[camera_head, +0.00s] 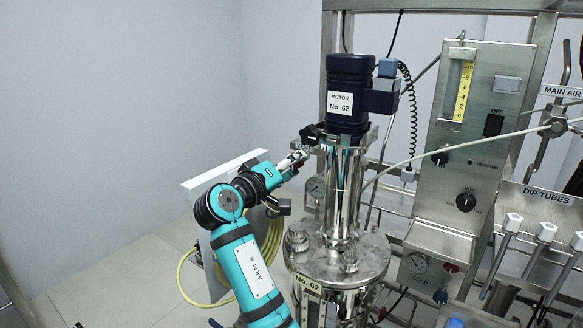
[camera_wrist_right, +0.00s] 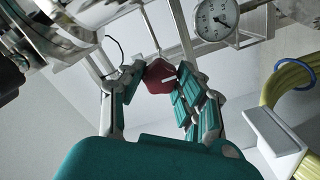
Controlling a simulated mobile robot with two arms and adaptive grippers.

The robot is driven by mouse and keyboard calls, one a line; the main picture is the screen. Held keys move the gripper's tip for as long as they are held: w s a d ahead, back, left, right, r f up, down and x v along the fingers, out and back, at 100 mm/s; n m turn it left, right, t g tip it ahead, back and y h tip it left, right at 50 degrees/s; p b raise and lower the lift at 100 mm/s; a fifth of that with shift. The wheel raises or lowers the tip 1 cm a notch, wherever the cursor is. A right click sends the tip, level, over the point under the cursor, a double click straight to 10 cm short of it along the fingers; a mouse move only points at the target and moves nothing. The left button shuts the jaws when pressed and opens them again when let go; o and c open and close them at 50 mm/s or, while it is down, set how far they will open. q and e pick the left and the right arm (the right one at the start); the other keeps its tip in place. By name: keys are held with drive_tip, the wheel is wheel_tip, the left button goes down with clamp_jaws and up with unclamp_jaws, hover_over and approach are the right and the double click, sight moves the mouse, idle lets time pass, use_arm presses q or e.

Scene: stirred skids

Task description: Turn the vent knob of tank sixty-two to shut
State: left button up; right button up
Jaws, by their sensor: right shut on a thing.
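Tank sixty-two (camera_head: 340,262) is a shiny steel vessel with a "No. 62" plate, under a dark motor (camera_head: 349,85) also marked "No. 62". My right gripper (camera_head: 297,158) is at the left side of its upper column. In the right wrist view, my right gripper (camera_wrist_right: 163,76) is shut on a dark red knob (camera_wrist_right: 160,78) with a white mark, one finger on each side. I cannot tell which way the mark stands for shut. In the head view the knob is hidden by the gripper. My left gripper is not in view.
A round gauge (camera_wrist_right: 216,19) is close to the right gripper. A yellow hose (camera_head: 188,277) hangs behind my right arm. A control panel (camera_head: 470,145) and dip tube handles (camera_head: 546,232) stand to the right. Open floor (camera_head: 110,275) lies at left.

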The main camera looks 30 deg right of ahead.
drive_tip(key=o, duration=1.1)
drive_tip(key=shift+a, duration=0.15)
drive_tip(key=v, duration=0.7)
drive_tip(key=shift+a, duration=0.2)
drive_tip(key=shift+f, duration=0.1)
